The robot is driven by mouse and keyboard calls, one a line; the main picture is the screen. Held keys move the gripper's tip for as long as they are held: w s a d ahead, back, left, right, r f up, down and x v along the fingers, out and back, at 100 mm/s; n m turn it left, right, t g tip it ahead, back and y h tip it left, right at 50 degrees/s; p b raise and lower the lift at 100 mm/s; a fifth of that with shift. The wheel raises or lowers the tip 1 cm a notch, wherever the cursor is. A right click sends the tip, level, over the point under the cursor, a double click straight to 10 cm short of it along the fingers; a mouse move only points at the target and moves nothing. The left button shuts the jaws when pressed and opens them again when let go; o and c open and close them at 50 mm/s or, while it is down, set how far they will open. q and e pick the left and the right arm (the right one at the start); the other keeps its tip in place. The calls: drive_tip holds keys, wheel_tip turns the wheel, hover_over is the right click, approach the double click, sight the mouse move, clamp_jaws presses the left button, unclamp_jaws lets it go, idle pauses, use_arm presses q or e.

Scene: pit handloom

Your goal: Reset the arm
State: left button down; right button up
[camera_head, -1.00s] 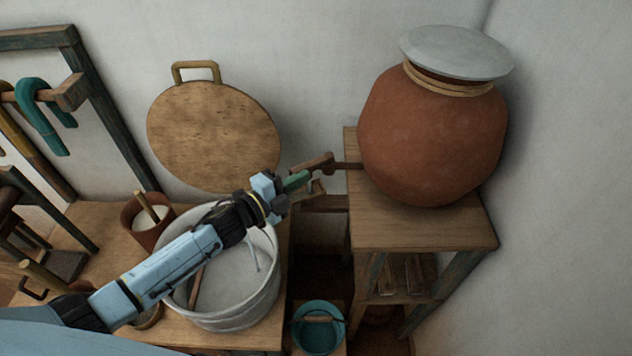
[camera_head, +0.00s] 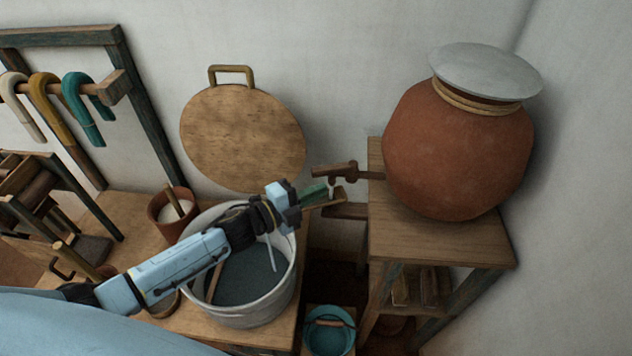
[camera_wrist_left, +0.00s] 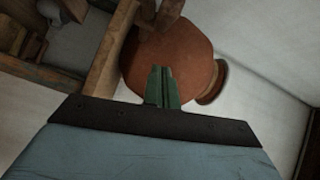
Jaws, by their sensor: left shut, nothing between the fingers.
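My left arm reaches in from the lower left over the metal bucket (camera_head: 285,285). My left gripper (camera_head: 318,193), with green fingers, is shut and empty. It shows in the left wrist view (camera_wrist_left: 162,84) in front of the clay pot. In the head view its tips are just below the wooden tap (camera_head: 335,171) of the big clay pot (camera_head: 455,150); I cannot tell whether they touch the wooden piece there. The bucket holds a dark blue-grey liquid, with a thin pale streak above it. My right gripper is not in view.
The pot, with a grey lid (camera_head: 487,70), stands on a wooden stand (camera_head: 440,245). A round board (camera_head: 245,137) leans on the wall. A small clay cup (camera_head: 165,222) is left of the bucket. A teal pail (camera_head: 328,330) sits low. Hooked skeins hang on a rack (camera_head: 115,85).

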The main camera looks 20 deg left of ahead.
use_arm(q)
drive_tip(key=w+a+b+v, duration=0.1)
drive_tip(key=v, duration=0.7)
drive_tip(key=shift+s+a+f, duration=0.15)
drive_tip(key=shift+a, duration=0.2)
